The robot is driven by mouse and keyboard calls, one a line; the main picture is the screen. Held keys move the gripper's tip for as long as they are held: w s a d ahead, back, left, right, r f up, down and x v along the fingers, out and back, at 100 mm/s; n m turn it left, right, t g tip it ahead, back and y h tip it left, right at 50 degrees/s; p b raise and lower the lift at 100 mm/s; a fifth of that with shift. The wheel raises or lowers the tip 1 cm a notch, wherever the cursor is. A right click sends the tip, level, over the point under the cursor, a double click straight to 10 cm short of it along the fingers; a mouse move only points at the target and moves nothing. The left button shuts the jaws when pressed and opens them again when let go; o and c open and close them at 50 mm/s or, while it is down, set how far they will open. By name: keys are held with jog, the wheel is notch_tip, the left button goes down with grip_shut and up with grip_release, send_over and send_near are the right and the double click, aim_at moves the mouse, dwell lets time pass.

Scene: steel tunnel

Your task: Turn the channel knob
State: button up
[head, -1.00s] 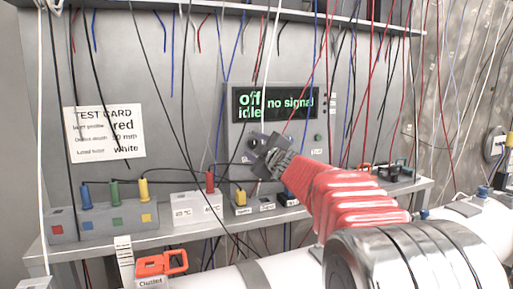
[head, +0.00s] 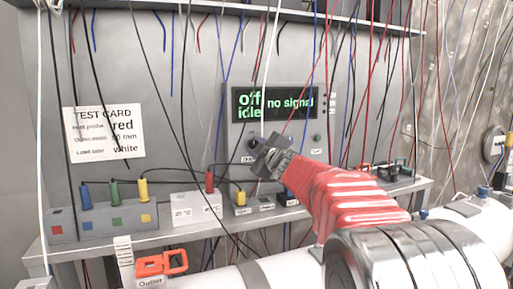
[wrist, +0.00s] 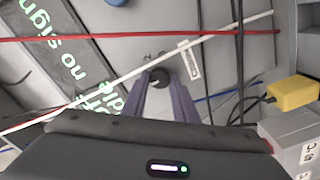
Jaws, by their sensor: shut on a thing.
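The channel knob is a small dark round knob (wrist: 160,74) on the grey panel, seen in the wrist view between my fingertips. A white label strip (wrist: 190,60) is beside it; its print is hard to read. My gripper (wrist: 160,82) is shut on the knob, with a finger on each side. In the head view my gripper (head: 260,148) is at the panel below the display and mostly hides the knob. The display (head: 240,104) reads "off", "idle" and "no signal" in green.
Many thin hanging cables cross before the panel, and a white one (wrist: 130,72) passes close to my fingers. A blue knob (wrist: 117,2) is nearby. A shelf below holds boxes with coloured plugs, including a yellow one (head: 240,197). An orange-handled thing (head: 150,265) is lower left.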

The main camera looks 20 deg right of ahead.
jog(key=shift+f+m, duration=0.15)
jog(key=shift+m, duration=0.35)
jog(key=m, duration=0.2)
jog(key=shift+m, duration=0.4)
jog(key=m, duration=0.4)
jog(key=shift+m, duration=0.3)
jog(key=m, duration=0.3)
jog(key=shift+m, duration=0.3)
jog(key=shift+d+m, duration=0.1)
jog(key=shift+m, duration=1.8)
jog(key=shift+f, duration=0.1)
jog(key=o, duration=1.1)
jog(key=shift+c, duration=0.2)
jog(key=shift+r, duration=0.2)
jog(key=shift+s, duration=0.15)
